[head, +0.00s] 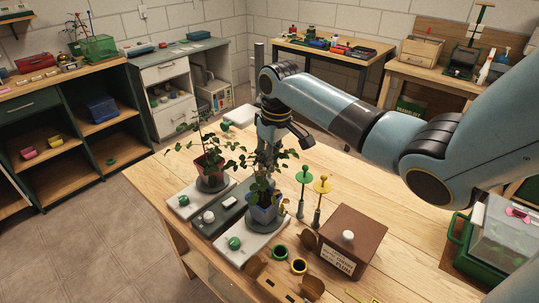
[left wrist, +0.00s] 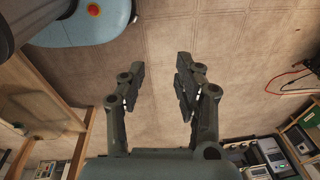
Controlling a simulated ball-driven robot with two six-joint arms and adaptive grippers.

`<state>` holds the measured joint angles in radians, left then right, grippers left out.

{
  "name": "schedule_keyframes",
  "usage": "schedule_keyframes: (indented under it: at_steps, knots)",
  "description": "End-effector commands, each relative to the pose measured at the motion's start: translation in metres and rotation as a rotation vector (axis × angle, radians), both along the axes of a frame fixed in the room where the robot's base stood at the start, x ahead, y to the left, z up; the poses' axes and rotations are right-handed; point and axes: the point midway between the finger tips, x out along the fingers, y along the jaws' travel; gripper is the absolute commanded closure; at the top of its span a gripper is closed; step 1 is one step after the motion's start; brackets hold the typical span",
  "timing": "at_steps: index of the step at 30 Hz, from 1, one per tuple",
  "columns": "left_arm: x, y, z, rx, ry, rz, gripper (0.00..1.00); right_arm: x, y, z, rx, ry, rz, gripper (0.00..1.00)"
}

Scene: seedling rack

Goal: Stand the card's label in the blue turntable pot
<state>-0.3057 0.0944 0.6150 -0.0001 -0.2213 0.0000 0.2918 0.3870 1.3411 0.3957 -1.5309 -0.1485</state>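The blue pot (head: 265,214) holds a leafy plant and stands on a round grey turntable on the nearer pale base plate (head: 262,238). A white card (head: 337,262) with dark print leans at the front of a brown box; its last line seems to read "PLUM", the rest is too small. Two label-like stakes, green-topped (head: 303,179) and yellow-topped (head: 322,184), stand right of the blue pot. My right gripper (head: 268,158) points down above and behind the blue pot's plant; leaves hide its fingertips. My left gripper (left wrist: 158,85) is open and empty above the floor.
A red pot (head: 208,167) with a plant stands on the farther base plate. The brown box (head: 353,232) has a white knob. The table's right middle is clear.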

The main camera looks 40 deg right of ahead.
Motion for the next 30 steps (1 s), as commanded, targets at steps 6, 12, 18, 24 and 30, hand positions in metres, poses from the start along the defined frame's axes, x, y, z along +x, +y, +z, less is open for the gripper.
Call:
schedule_keyframes:
  at_steps: [6, 12, 18, 24, 30]
  knots:
    - [0.022, -0.023, -0.017, -0.027, -0.035, 0.007, 0.67, 0.000, 0.000, -0.018, 0.000, 0.000, 0.000, 1.00]
    - [0.011, -0.015, -0.030, -0.018, -0.018, 0.005, 0.67, 0.000, 0.000, -0.029, 0.000, 0.000, 0.000, 1.00]
    - [0.002, -0.011, -0.044, -0.014, -0.004, 0.004, 0.67, 0.000, 0.000, -0.040, 0.000, 0.001, 0.000, 1.00]
    - [0.002, -0.011, -0.057, -0.014, -0.004, 0.004, 0.67, 0.000, 0.000, -0.048, -0.001, 0.000, 0.001, 1.00]
    - [0.005, -0.011, -0.064, -0.014, -0.008, 0.004, 0.67, -0.001, 0.000, -0.058, 0.000, 0.002, 0.000, 1.00]
